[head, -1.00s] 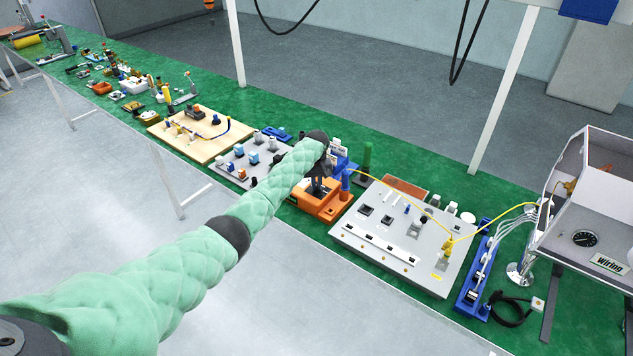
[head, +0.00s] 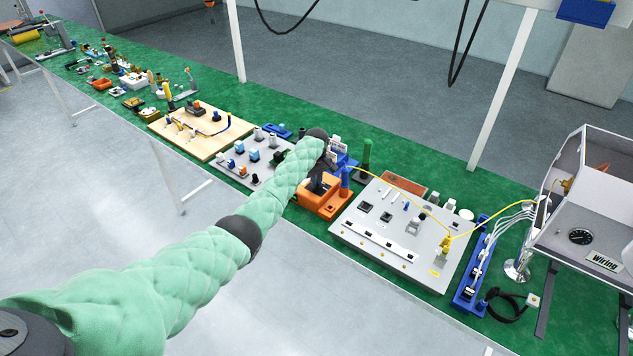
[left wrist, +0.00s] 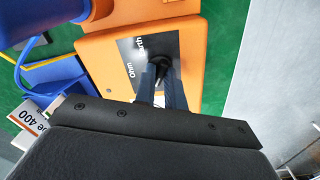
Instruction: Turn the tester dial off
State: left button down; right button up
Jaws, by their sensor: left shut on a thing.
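The orange tester (head: 325,207) stands on the green bench, and its orange body fills the top of the left wrist view (left wrist: 98,60). Its dark face plate (left wrist: 125,52) carries the labels "Ohm" and "rth". The black dial (left wrist: 163,66) is on that plate. My left gripper (left wrist: 160,82) is over the plate, its fingers pointing down at the dial and shut on it. In the head view my left gripper (head: 319,180) is at the tester, partly hidden by my arm. The dial's setting cannot be read. My right gripper is not in view.
A grey panel (head: 350,235) with a yellow cable stands right of the tester. A grey board (head: 237,172) with coloured parts is to the left.

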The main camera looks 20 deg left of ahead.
pick_arm(q)
jog(key=shift+w+r, duration=0.1)
jog(key=shift+r, duration=0.1)
jog(key=c, duration=1.5)
grip_release()
jog(key=shift+f, duration=0.1)
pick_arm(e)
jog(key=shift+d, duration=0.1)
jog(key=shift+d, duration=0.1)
pick_arm(q)
notch_tip(320, 180, up, 5)
jog(key=b, duration=0.2)
jog(key=shift+b, duration=0.35)
notch_tip(320, 180, up, 2)
jog(key=shift+r+b, duration=0.2)
jog(key=shift+b, duration=0.1)
jog(key=shift+r, duration=0.2)
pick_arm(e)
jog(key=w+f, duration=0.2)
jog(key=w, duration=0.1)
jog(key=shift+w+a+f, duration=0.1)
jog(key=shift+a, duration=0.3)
